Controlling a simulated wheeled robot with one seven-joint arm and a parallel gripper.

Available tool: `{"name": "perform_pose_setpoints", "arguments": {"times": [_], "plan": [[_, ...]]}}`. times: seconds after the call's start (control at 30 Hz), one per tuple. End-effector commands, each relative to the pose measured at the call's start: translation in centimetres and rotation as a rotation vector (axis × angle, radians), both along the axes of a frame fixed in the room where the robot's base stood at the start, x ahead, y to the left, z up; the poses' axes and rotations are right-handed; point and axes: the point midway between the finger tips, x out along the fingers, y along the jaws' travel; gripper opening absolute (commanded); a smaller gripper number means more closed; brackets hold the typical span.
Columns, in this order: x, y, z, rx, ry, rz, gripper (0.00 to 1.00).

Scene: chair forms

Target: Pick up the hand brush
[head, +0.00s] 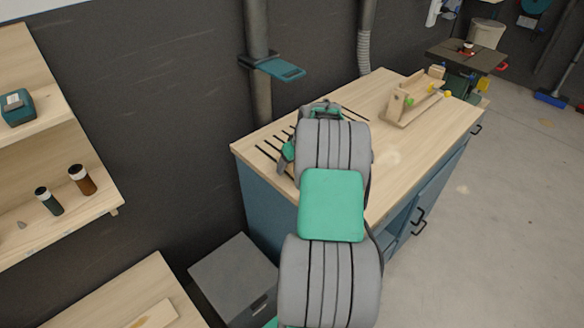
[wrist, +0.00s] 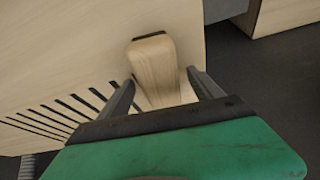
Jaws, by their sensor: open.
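In the wrist view, a pale wooden piece with rounded edges (wrist: 153,62), probably the hand brush, lies on the wooden bench top. A short dark strip shows at its far end. My gripper (wrist: 160,76) is open, with one finger on each side of the wooden piece. I cannot tell whether the fingers touch it. Its near end is hidden behind the gripper's body. In the head view my arm hides this piece, and only parts of the gripper show beyond the arm.
The workbench (head: 405,150) has dark slots at its left end and a wooden holder (head: 398,106) farther back. A teal bracket (head: 279,68) sticks out from a wall pipe. Shelves with bottles (head: 82,180) stand at left. A grey box (head: 228,272) is beside the bench.

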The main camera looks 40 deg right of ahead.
Motion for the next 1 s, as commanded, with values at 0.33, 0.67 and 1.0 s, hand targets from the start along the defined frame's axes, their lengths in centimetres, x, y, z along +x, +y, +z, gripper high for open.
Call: {"name": "perform_pose_setpoints", "arguments": {"times": [0.33,0.67,1.0], "plan": [[-0.02,0.02,-0.39,0.001,0.001,0.000,0.75],[-0.01,0.00,-0.33,0.000,0.000,0.000,0.65],[-0.01,0.00,-0.32,0.000,0.000,0.000,0.37]]}}
